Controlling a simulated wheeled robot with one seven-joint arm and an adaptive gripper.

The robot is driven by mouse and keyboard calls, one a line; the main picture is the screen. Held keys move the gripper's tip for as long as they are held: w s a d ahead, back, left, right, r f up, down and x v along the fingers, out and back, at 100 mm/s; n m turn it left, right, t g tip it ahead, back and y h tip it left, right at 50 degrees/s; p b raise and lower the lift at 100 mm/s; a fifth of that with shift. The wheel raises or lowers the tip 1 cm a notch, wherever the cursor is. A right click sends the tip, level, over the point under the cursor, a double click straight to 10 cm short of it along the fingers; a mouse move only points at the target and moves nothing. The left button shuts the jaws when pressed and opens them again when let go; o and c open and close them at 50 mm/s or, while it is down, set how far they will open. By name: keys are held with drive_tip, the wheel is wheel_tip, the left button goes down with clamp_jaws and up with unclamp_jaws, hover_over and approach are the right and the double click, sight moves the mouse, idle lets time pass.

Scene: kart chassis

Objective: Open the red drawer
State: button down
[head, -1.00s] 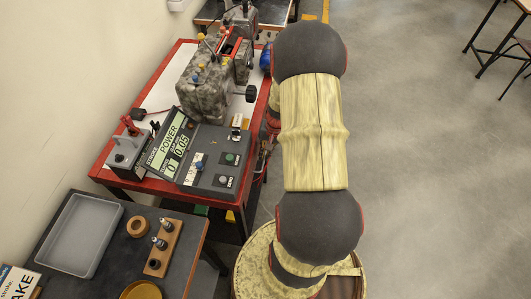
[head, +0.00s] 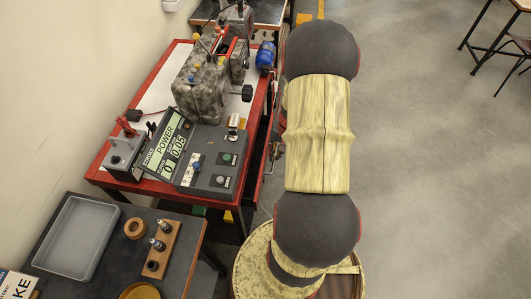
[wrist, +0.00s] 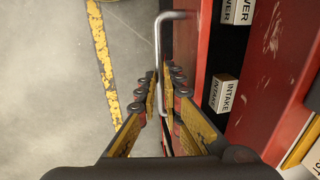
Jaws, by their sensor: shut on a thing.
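The red drawer (wrist: 187,50) stands partly open from the red workbench (head: 152,187). Its front and metal bar handle (wrist: 159,45) show in the wrist view. Behind the front is a dark interior holding small white-labelled boxes, one marked INTAKE (wrist: 224,93). My gripper (wrist: 160,80) is shut on the handle, with a finger on each side of the bar.
The bench carries a grey control box with a POWER display (head: 167,150) and a mottled grey machine (head: 200,85). A dark table with a grey tray (head: 77,238) stands at the lower left. Open floor (head: 430,170) lies right of my arm.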

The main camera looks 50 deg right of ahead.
drive_tip(key=s+d, duration=0.4)
drive_tip(key=s, duration=0.4)
drive_tip(key=s+d, duration=0.4)
drive_tip(key=s, duration=0.5)
drive_tip(key=shift+d, duration=0.4)
drive_tip(key=shift+s, duration=0.1)
drive_tip(key=c, duration=2.3)
unclamp_jaws()
drive_tip(key=shift+f, duration=0.1)
drive_tip(key=shift+o, duration=0.5)
wheel_tip(320, 180, up, 12)
drive_tip(key=s+d, duration=0.1)
drive_tip(key=s, duration=0.1)
